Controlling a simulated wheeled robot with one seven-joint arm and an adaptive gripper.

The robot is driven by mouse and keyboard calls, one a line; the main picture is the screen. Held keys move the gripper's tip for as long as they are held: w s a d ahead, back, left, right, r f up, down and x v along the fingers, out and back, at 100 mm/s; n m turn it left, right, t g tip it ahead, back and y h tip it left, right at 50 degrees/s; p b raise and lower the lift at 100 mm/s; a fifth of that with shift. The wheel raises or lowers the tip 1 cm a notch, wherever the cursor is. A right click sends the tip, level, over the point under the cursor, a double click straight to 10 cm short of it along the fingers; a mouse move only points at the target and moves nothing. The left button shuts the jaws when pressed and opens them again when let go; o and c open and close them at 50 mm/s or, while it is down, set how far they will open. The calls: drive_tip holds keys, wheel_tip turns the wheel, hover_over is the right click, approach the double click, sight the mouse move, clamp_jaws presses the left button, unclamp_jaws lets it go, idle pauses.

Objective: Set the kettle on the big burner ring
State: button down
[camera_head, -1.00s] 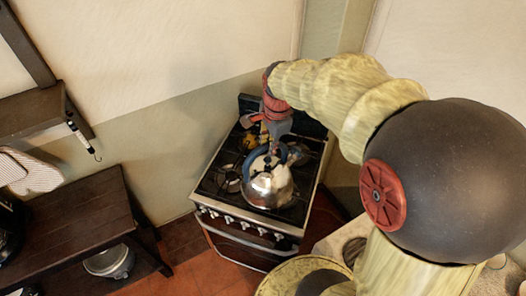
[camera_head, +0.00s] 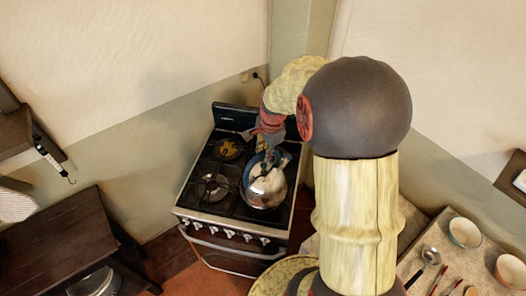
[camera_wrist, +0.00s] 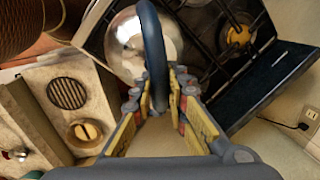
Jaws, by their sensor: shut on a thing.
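The shiny metal kettle (camera_head: 266,190) with a blue handle is over the right side of the black stove top (camera_head: 190,205). My gripper (camera_head: 266,157) is above it. In the wrist view my gripper (camera_wrist: 161,92) is shut around the blue handle (camera_wrist: 152,38), with the kettle body (camera_wrist: 125,40) beyond. A burner (camera_head: 212,187) shows bare at the front left, and a burner with a yellowish centre (camera_head: 229,150) at the back left. The burners under the kettle are hidden. I cannot tell whether the kettle's base touches the grate, or which ring is biggest.
A dark wooden table (camera_head: 55,245) stands left of the stove. A counter (camera_head: 415,265) with bowls (camera_head: 464,232) and utensils is at the right. The stove's dark backguard (camera_head: 235,117) stands near the wall, with a socket and cord behind. The left burners are clear.

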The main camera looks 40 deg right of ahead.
sight(265, 164)
drive_tip(key=shift+w+f, duration=0.1)
drive_tip(key=shift+f, duration=0.9)
drive_tip(key=shift+f+b, duration=0.3)
drive_tip(key=shift+f, duration=0.2)
drive_tip(key=c, duration=1.7)
unclamp_jaws()
drive_tip(key=shift+f, duration=0.15)
drive_tip(key=shift+c, duration=0.2)
drive_tip(key=shift+a, duration=0.1)
wheel_tip(265, 164, up, 12)
drive_tip(key=s, duration=0.2)
drive_tip(key=s+a+r+n+t, duration=0.2)
drive_tip(key=s+a+r+n, duration=0.2)
drive_tip(key=a+r+n, duration=0.6)
drive_tip(key=s+a+n+t, duration=0.1)
drive_tip(key=s+a+n, duration=0.8)
drive_tip(key=a, duration=0.3)
drive_tip(key=shift+s+a+r+t, duration=0.3)
drive_tip(key=shift+s+a, duration=0.1)
drive_tip(key=shift+s, duration=0.45)
